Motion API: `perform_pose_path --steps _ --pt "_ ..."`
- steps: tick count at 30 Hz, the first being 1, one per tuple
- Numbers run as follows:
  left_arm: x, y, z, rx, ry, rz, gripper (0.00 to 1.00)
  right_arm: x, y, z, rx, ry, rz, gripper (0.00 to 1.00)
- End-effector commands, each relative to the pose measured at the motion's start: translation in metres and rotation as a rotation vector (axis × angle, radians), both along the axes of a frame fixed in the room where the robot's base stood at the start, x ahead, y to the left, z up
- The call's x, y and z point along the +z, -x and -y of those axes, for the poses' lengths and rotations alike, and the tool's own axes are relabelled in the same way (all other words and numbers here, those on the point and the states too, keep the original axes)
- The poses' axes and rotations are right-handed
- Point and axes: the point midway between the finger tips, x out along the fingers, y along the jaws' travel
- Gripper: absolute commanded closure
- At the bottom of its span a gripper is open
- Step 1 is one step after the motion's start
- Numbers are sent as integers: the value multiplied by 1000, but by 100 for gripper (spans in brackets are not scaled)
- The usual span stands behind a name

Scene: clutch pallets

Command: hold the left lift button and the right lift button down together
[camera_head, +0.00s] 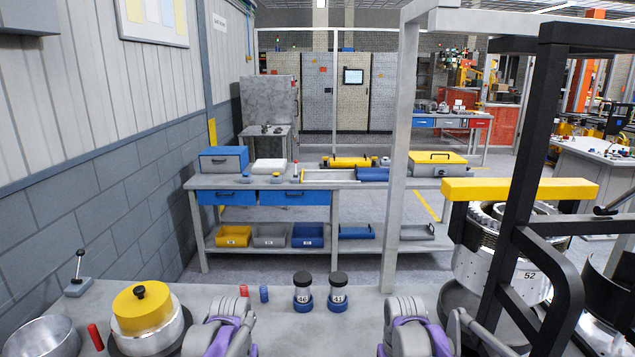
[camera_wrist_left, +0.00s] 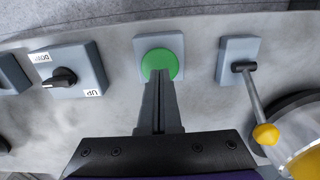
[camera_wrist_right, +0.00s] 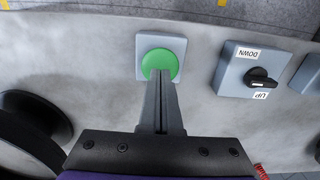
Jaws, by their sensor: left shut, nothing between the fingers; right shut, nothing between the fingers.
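In the left wrist view a green round button (camera_wrist_left: 160,62) sits on a grey square box on the worktop. My left gripper (camera_wrist_left: 160,76) is shut and empty, its fingertips over the near edge of the green cap. In the right wrist view another green button (camera_wrist_right: 160,61) sits on a similar box. My right gripper (camera_wrist_right: 160,76) is shut and empty, its tips over the near edge of that cap. I cannot tell whether either cap is touched or pressed. The head view shows my arms at the bottom; the fingertips and both buttons are hidden there.
A DOWN/UP switch (camera_wrist_left: 64,75) and a lever box (camera_wrist_left: 239,60) flank the left button. Another DOWN/UP switch (camera_wrist_right: 246,70) is right of the right button. A yellow-topped pot (camera_head: 147,315) and two numbered jars (camera_head: 303,296) stand on the worktop.

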Motion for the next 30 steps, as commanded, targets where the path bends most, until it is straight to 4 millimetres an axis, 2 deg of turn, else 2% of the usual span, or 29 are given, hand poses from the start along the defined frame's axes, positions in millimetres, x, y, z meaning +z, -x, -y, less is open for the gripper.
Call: perform_pose_path --steps 8,30 --pt "-2 0 0 0 0 0 100 0 0 0 0 0 0 100" --pt "-25 0 0 0 0 0 100 0 0 0 0 0 0 100"
